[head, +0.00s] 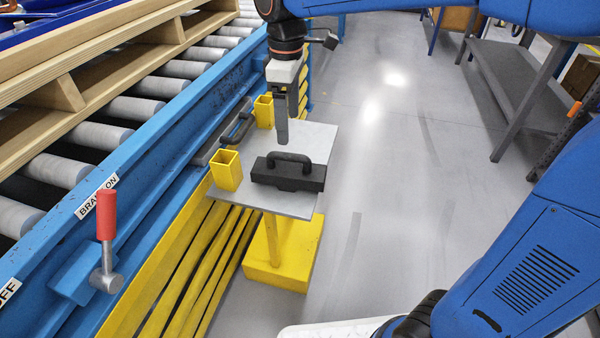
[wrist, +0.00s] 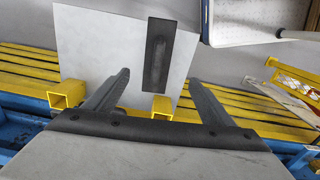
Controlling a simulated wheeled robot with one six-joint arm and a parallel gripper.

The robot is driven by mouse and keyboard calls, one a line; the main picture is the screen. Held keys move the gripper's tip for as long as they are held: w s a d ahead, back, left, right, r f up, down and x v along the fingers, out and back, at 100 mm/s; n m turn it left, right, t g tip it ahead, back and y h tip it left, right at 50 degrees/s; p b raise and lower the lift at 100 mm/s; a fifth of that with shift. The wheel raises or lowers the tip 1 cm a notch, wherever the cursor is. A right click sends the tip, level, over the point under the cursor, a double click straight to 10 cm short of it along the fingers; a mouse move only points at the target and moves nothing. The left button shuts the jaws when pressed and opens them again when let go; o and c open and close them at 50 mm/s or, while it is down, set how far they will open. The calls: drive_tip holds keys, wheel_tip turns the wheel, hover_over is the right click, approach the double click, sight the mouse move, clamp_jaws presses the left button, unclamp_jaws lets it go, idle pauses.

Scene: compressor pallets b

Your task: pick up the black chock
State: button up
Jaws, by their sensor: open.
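The black chock (head: 288,178), a dark block with a loop handle on top, lies on the grey plate (head: 318,140) of a yellow stand. In the wrist view the chock (wrist: 158,60) shows from above, lying lengthwise up the picture, between the lines of the two fingers and mostly beyond their tips. My gripper (head: 282,133) points down above the plate, close to the chock's handle in the head view. Its fingers are spread and empty. The exact height gap to the handle is hard to tell.
Two yellow square sockets (head: 226,171) (head: 264,112) stand at the plate's left edge. The blue conveyor frame (head: 150,150) with rollers, wooden pallet (head: 80,60) and red lever (head: 106,215) is on the left. A grey bench (head: 510,90) stands at right; the floor between is clear.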

hover_over(289, 168)
drive_tip(key=f, duration=1.1)
drive_tip(key=shift+s+f, duration=0.1)
drive_tip(key=shift+s, duration=0.25)
drive_tip(key=shift+w+f, duration=0.15)
drive_tip(key=shift+f, duration=1.4)
drive_tip(key=shift+w+f, duration=0.15)
drive_tip(key=shift+f, duration=1.4)
drive_tip(key=c, duration=1.4)
